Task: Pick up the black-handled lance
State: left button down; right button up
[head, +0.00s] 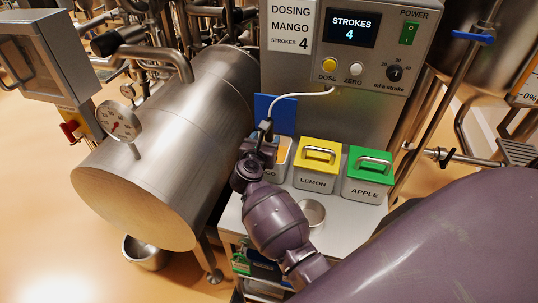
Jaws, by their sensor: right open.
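A slim black handle (266,126), which I take to be the lance's, stands upright in front of a blue panel (263,107). My right gripper (262,138) is open, right at the lower part of the handle. The view does not show clearly whether the fingers are around it or touch it. The lance's lower part is hidden behind my gripper and wrist. My left gripper is out of view.
The dosing unit (415,28) reads "STROKES 4". A steel bowl (311,213) is in front. A steel tank (170,140) stands close left.

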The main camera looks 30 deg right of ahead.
aim_at(268, 135)
jog(key=shift+b+x, duration=0.45)
jog(key=shift+x, duration=1.85)
grip_shut()
